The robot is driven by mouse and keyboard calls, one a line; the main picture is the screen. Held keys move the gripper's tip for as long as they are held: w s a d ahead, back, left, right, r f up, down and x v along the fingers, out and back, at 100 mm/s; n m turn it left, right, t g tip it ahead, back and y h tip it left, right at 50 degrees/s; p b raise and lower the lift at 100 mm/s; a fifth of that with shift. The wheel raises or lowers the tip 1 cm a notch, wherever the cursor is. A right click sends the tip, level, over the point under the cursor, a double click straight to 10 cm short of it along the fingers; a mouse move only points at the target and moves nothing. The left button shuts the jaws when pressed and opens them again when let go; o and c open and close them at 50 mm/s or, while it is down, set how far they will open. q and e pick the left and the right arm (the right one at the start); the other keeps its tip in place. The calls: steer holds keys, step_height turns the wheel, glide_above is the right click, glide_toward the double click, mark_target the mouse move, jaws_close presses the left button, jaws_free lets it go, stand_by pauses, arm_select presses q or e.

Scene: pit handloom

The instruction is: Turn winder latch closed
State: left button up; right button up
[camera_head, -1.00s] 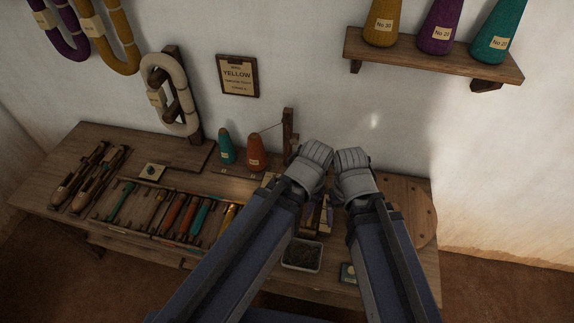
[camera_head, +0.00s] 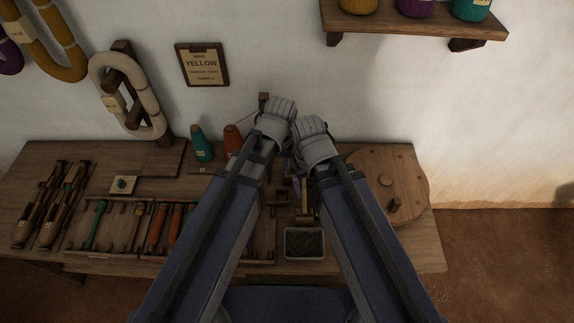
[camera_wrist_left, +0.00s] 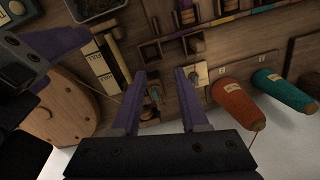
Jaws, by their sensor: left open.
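My left gripper (camera_wrist_left: 160,75) is open in the left wrist view, with its two purple fingers apart and nothing clearly held. Between and just beyond the fingers is a small wooden and metal winder part (camera_wrist_left: 153,92) on the bench. I cannot clearly tell which piece is the latch or how it is turned. In the head view, my left gripper (camera_head: 276,116) and my right gripper (camera_head: 315,142) are close together over the back of the bench. Their grey wrist housings hide the fingertips and most of the winder.
Orange (camera_wrist_left: 240,100) and teal (camera_wrist_left: 283,88) yarn cones stand beside the left gripper. A round wooden disc (camera_head: 385,190) lies at the bench's right. A dark-filled tray (camera_head: 305,243) is in front. A rack of bobbins (camera_head: 165,207) lies left.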

arm_select(q)
steer(key=w+d+f+b, duration=0.1)
steer(key=w, duration=0.2)
steer(key=w+d+f+n+b, duration=0.1)
steer(key=w, duration=0.2)
steer(key=w+d+f+n+b, duration=0.1)
steer(key=w+f, duration=0.1)
steer(key=w, duration=0.1)
steer(key=shift+w+d+h, duration=0.1)
steer(key=shift+w+h, duration=0.3)
steer(key=shift+s, duration=0.1)
arm_select(e)
steer(key=f, duration=0.4)
steer(key=shift+w+a, duration=0.1)
steer(key=shift+a, duration=0.1)
arm_select(q)
step_height(320, 180, down, 8)
steer(key=b, duration=0.8)
steer(key=shift+r, duration=0.1)
arm_select(e)
step_height(320, 180, down, 8)
steer(key=shift+r, duration=0.2)
arm_select(q)
steer(key=shift+r, duration=0.1)
steer(key=shift+c, duration=0.4)
jaws_close()
